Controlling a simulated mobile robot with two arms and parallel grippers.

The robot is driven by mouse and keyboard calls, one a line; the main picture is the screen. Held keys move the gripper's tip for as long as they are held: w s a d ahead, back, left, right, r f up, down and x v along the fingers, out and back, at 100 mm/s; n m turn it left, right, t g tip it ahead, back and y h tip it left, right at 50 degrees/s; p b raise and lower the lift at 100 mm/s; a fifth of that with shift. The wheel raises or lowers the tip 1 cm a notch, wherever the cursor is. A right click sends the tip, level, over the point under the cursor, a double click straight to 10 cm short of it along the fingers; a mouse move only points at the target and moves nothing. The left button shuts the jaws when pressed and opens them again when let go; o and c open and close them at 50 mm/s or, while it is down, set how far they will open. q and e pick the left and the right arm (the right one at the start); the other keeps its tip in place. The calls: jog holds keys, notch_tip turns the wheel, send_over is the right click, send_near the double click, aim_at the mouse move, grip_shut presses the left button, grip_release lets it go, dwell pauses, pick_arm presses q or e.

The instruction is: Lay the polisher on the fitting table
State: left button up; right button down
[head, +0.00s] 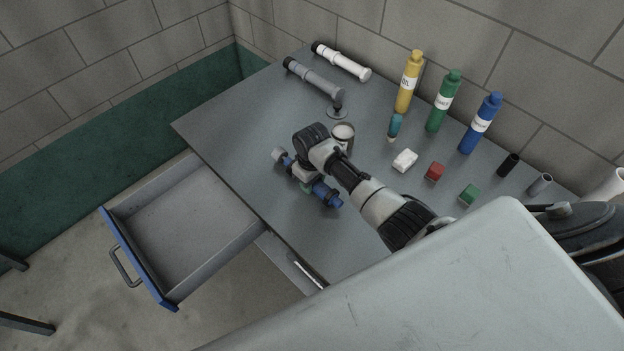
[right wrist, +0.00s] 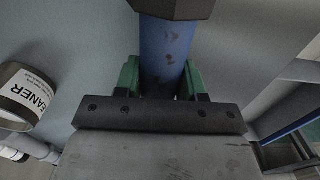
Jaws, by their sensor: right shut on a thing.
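My right gripper (head: 305,186) is over the front part of the grey table (head: 235,120). It is shut on a blue cylindrical tool, taken as the polisher (head: 328,194); its pale end (head: 279,155) points to the upper left. In the right wrist view the green fingers (right wrist: 162,80) press on both sides of the tool's blue shaft (right wrist: 165,48), below a dark, wider part. My arm hides the middle of the tool in the head view. I cannot tell whether it touches the tabletop. My left gripper is out of view.
An open drawer (head: 190,255) juts out at the table's front left. A cleaner can (head: 343,128) stands just behind my gripper. Grey (head: 315,80) and white (head: 343,62) tubes lie at the back left. Several bottles and small blocks occupy the right. The table's left part is clear.

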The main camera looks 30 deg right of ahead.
jog(key=c, duration=0.7)
grip_release()
jog(key=shift+o, duration=0.2)
notch_tip(320, 180, up, 12)
jog(key=shift+b, duration=0.4)
